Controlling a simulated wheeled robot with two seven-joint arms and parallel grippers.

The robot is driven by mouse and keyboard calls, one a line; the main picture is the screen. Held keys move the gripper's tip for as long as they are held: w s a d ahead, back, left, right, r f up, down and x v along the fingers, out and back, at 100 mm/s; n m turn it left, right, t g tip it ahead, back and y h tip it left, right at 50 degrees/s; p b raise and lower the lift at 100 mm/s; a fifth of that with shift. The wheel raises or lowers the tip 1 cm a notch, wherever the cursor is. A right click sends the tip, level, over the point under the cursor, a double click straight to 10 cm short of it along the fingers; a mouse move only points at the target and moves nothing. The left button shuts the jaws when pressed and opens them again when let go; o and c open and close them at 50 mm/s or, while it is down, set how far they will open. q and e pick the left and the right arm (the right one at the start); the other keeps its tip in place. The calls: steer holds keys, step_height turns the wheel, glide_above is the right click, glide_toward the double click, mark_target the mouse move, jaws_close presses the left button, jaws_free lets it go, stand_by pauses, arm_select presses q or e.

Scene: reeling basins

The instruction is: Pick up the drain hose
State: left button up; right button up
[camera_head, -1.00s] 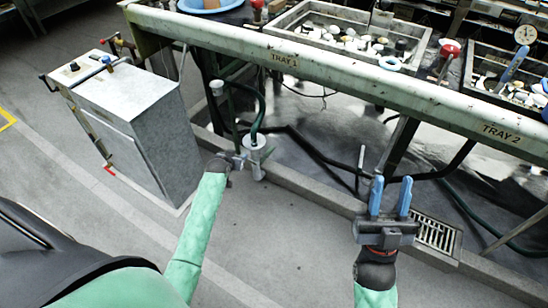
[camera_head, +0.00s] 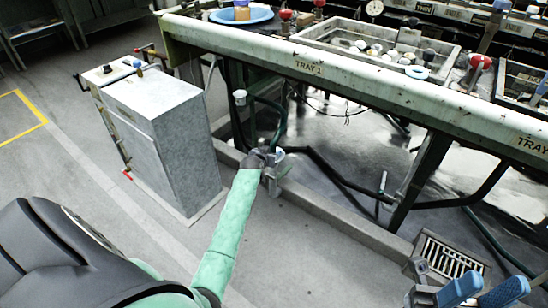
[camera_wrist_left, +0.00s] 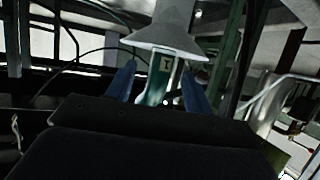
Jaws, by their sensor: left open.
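A dark green drain hose (camera_head: 281,125) hangs in a curve under the front beam, down to a pale fitting by the low kerb. My left gripper (camera_head: 272,167) is at this lower end, and its wrist partly hides it. In the left wrist view, my left gripper's blue fingers (camera_wrist_left: 160,82) are apart. A green piece with a small label (camera_wrist_left: 157,88) shows between them, below a pale cone (camera_wrist_left: 168,32). I cannot tell whether the fingers touch it. My right gripper (camera_head: 482,290) is open and empty at the lower right, near the floor grate.
A grey metal cabinet (camera_head: 160,135) stands left of my left arm. The long front beam (camera_head: 340,78), marked TRAY 1, runs above the hose. A low kerb (camera_head: 335,214) crosses the floor, with a floor grate (camera_head: 448,258) at right. The front floor is mostly clear.

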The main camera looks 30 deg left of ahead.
mark_target(272, 151)
arm_select(q)
steer(key=shift+b+x, duration=0.4)
steer(key=shift+x, duration=1.3)
steer(key=shift+c, duration=0.2)
steer(key=c, duration=1)
steer(key=shift+r, duration=0.1)
steer(key=shift+c, duration=0.2)
